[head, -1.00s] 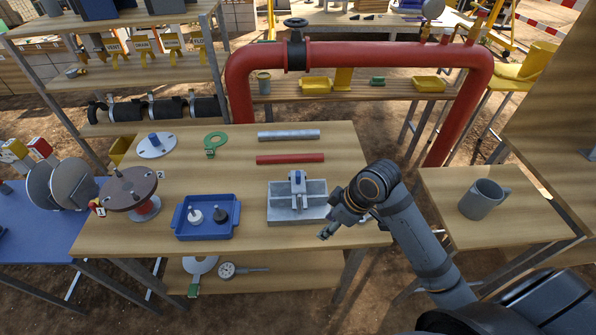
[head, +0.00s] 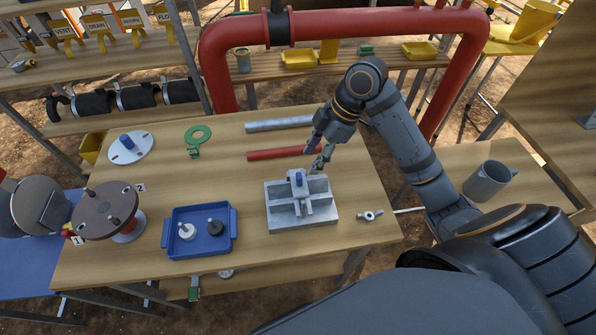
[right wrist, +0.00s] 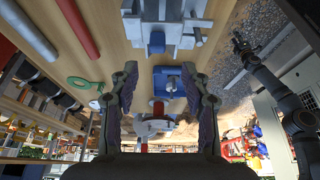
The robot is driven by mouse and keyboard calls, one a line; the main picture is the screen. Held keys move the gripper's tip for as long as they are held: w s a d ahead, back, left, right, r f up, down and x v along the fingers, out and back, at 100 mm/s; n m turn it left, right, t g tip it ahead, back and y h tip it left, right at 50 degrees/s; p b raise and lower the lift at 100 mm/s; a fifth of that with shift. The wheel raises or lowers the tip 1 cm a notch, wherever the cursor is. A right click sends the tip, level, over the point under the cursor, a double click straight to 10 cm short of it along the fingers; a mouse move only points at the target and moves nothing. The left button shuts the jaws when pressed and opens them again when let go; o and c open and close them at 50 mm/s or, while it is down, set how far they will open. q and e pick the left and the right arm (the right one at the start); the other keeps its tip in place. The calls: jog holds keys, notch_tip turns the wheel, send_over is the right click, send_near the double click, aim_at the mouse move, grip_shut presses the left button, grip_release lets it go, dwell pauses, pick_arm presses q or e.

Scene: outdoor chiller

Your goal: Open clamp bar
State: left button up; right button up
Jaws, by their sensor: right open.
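The grey metal clamp block (head: 288,216) sits near the table's front right, with a clamp bar (head: 303,196) across its middle and a blue piece at the bar's far end. In the right wrist view the block (right wrist: 188,28) shows at the top, partly cut off. My right gripper (head: 316,157) is open and empty, just behind and above the block's far side, apart from the bar. Its two spread fingers (right wrist: 162,92) show in the right wrist view. My left arm shows dark at that view's right, its gripper (right wrist: 240,45) too small to read.
A blue tray (head: 170,240) with two small knobbed pieces stands left of the block. A red rod (head: 272,154) and a grey rod (head: 280,124) lie behind it. A grey mug (head: 488,181) stands on the side table.

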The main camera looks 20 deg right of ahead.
aim_at(299, 175)
jog(key=x, duration=0.4)
jog(key=shift+a, duration=0.1)
jog(key=x, duration=0.5)
jog(key=shift+w, duration=0.15)
jog(key=shift+c, duration=0.8)
jog(key=c, duration=0.7)
grip_shut()
pick_arm(q)
jog(key=shift+w+r, duration=0.3)
jog(key=shift+w, duration=0.2)
